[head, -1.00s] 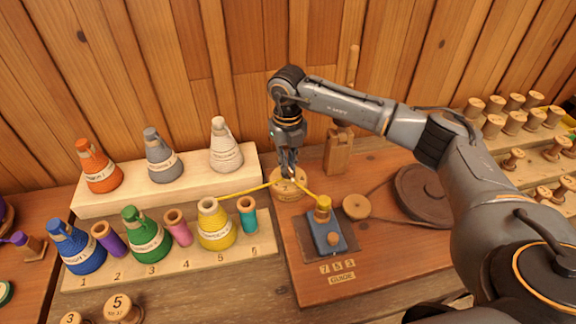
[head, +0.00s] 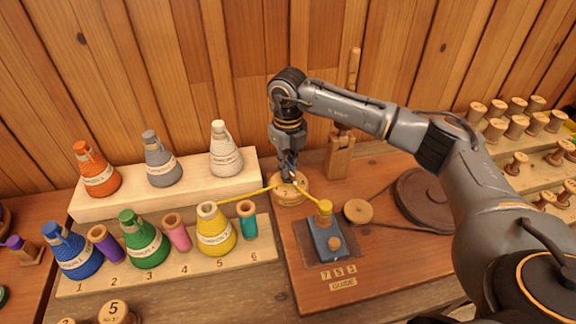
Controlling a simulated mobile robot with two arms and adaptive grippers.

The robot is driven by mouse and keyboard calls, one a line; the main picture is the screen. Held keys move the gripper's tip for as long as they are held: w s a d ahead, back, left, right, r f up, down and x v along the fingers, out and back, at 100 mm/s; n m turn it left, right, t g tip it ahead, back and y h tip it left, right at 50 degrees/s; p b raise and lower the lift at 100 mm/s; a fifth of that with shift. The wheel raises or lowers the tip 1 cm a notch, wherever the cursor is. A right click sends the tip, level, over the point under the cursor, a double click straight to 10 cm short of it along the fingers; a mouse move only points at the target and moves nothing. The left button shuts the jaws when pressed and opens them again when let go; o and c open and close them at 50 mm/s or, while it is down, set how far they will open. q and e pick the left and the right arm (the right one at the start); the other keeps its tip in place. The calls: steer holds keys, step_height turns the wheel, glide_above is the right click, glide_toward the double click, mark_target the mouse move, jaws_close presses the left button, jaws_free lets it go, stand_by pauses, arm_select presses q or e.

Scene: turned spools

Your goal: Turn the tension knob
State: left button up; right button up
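The tension knob looks to be the round wooden piece (head: 290,193) on the board's left side, with yellow thread running to it. My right gripper (head: 290,177) points down at its top, fingers close together. The fingertips are small and partly hidden, so I cannot tell whether they grip anything. My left gripper is not in view.
A wooden rack (head: 170,276) holds cones and small spools at left, with a pale raised shelf (head: 190,199) behind it. A small wheel (head: 358,212) and a large dark wheel (head: 425,200) stand right of the blue block. Several spools fill shelves at far right.

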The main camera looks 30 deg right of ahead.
steer(key=o, duration=0.4)
steer(key=shift+c, duration=0.2)
steer(key=shift+r, duration=0.1)
step_height(320, 180, up, 12)
stand_by(0.5)
